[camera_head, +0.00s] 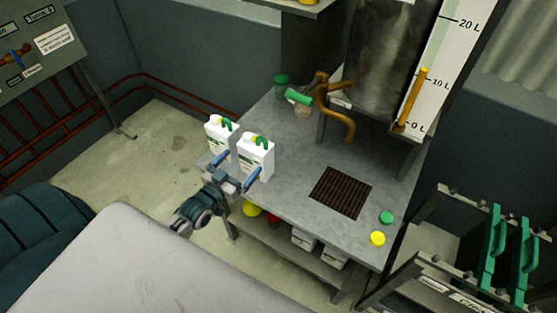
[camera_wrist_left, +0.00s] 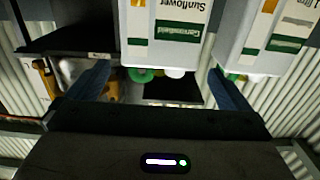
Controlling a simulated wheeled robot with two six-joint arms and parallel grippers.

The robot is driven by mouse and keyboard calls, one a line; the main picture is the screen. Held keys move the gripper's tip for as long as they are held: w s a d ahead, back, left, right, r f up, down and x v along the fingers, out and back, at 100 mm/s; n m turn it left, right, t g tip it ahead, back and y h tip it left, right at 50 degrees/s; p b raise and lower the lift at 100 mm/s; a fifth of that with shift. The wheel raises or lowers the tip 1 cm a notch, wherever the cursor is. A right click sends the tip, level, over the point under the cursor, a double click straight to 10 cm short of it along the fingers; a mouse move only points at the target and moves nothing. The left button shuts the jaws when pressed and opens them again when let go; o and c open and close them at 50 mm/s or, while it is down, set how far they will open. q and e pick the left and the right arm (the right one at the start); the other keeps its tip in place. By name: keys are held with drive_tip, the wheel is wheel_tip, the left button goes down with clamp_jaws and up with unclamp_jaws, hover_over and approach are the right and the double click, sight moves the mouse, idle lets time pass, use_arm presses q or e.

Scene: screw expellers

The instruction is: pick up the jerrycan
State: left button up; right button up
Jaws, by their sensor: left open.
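Two white jerrycans with green handles stand side by side on the near left corner of the grey metal table (camera_head: 290,185). One is the right jerrycan (camera_head: 256,150); the other is the left jerrycan (camera_head: 217,143). My left gripper (camera_head: 241,163) is open, its blue fingers apart just in front of them. In the left wrist view, which looks upside down, the jerrycan labelled Sunflower (camera_wrist_left: 165,35) lies between and beyond the fingers (camera_wrist_left: 160,72). The other jerrycan (camera_wrist_left: 262,40) is beyond the right finger. I see no grip on either one. My right gripper is not in view.
A metal tank (camera_head: 385,60) with a brown spout (camera_head: 345,125) stands at the table's back. A dark grate (camera_head: 341,192), a green cap (camera_head: 386,217) and a yellow cap (camera_head: 377,239) are to the right. A rack (camera_head: 480,250) stands at the far right.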

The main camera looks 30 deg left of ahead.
sight(249, 154)
use_arm(q)
drive_tip(key=w+b, duration=0.2)
drive_tip(key=w, duration=0.3)
drive_tip(key=shift+f, duration=0.15)
drive_tip(key=shift+w+d+b, duration=0.15)
drive_tip(key=shift+w+b, duration=0.15)
drive_tip(key=shift+w, duration=0.1)
drive_tip(key=shift+w+b, duration=0.6)
drive_tip(key=shift+b, duration=0.4)
drive_tip(key=shift+w+r+p, duration=0.2)
drive_tip(key=shift+r+p, duration=0.15)
drive_tip(key=shift+p, duration=0.45)
drive_tip(key=shift+w+d+p, duration=0.15)
drive_tip(key=shift+w+p, duration=0.4)
drive_tip(key=shift+w+r+p, duration=0.15)
drive_tip(key=shift+w+p, duration=0.35)
drive_tip(key=shift+p, duration=0.05)
drive_tip(key=shift+w, duration=0.3)
drive_tip(key=shift+w+f, duration=0.3)
